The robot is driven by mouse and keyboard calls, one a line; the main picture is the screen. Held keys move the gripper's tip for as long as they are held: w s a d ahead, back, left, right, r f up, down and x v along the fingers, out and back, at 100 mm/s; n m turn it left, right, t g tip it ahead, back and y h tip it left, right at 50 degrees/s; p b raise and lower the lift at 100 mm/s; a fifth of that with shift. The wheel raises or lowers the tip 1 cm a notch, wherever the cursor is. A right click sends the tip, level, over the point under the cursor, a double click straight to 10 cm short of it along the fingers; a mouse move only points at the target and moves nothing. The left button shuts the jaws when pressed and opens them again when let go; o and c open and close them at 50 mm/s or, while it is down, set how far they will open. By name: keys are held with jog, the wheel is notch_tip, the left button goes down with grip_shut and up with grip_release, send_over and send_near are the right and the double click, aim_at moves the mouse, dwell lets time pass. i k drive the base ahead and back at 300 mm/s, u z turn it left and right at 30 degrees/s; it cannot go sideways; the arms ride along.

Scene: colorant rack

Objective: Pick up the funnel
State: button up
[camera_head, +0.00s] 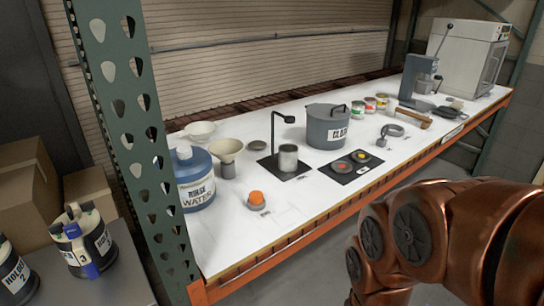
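The funnel (226,149) is a cream, wide-mouthed cone on the white bench top, toward its left end. It stands mouth up, and a short greyish part (229,170) shows below the cone; I cannot tell whether this is its own spout or a holder. It is just right of the blue jug marked "RINSE WATER" (194,190). Copper-coloured links of my arm fill the lower right, in front of the bench and well apart from the funnel. My gripper is out of view.
A white bowl (200,130) sits behind the funnel. A black stand with a metal cup (288,158) is to its right, and an orange-topped item (256,198) is in front. A green perforated upright (140,130) rises left of the jug. An orange beam (320,224) edges the bench.

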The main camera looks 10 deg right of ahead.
aim_at(226, 151)
jog(key=z, duration=0.8)
jog(key=i, duration=0.35)
jog(key=u, duration=2.4)
